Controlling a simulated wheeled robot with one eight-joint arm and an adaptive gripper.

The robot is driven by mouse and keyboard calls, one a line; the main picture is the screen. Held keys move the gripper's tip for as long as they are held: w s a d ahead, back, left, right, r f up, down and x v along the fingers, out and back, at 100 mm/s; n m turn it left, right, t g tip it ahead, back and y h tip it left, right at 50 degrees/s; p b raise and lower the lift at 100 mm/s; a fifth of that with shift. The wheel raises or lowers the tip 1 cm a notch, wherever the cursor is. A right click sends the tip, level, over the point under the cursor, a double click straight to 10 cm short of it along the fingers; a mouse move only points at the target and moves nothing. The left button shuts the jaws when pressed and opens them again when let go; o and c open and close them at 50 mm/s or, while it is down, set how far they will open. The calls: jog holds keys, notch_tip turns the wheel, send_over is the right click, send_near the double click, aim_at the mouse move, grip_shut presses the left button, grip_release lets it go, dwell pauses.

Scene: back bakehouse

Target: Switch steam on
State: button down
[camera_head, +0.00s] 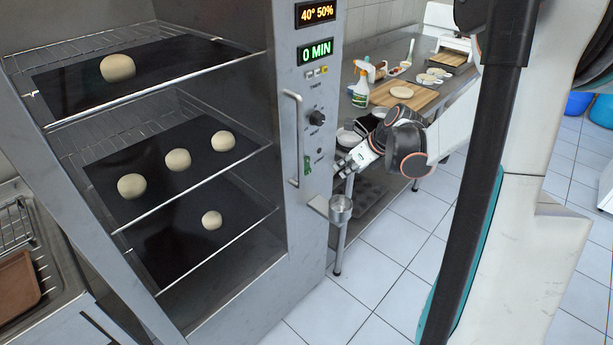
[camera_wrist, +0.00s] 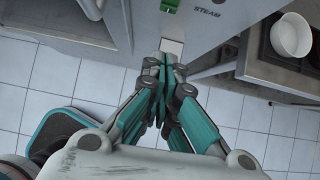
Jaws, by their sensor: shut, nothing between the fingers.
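The steam switch is a small green part (camera_head: 307,165) low on the steel control panel of the proofing cabinet (camera_head: 311,250). In the wrist view a green part (camera_wrist: 170,5) shows at the top edge, beside the printed word STEAM. My gripper (camera_head: 340,170) is to the right of the panel in the head view, close to its edge. In the wrist view its fingertips (camera_wrist: 165,60) are together and empty, below the green part and apart from it. A pale tab sits just beyond the fingertips; I cannot tell if they touch it.
The cabinet front is open, with dough balls (camera_head: 118,68) on dark trays. A vertical handle (camera_head: 292,140) and a metal cup on a bracket (camera_head: 341,208) stick out near the panel. A steel worktable with a spray bottle (camera_head: 361,90) stands behind my gripper. Tiled floor lies clear below.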

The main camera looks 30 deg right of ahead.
aim_at(307, 166)
jog(key=shift+f, duration=0.15)
jog(key=w+r+b+x, duration=0.1)
jog(key=b+x, duration=0.3)
jog(key=x, duration=0.8)
jog(key=shift+w+a, duration=0.45)
jog(key=shift+w, duration=0.3)
jog(key=shift+w+a+f+t+b, duration=0.2)
jog(key=shift+w+t+b, duration=0.25)
jog(key=shift+b, duration=0.35)
jog(key=shift+r, duration=0.1)
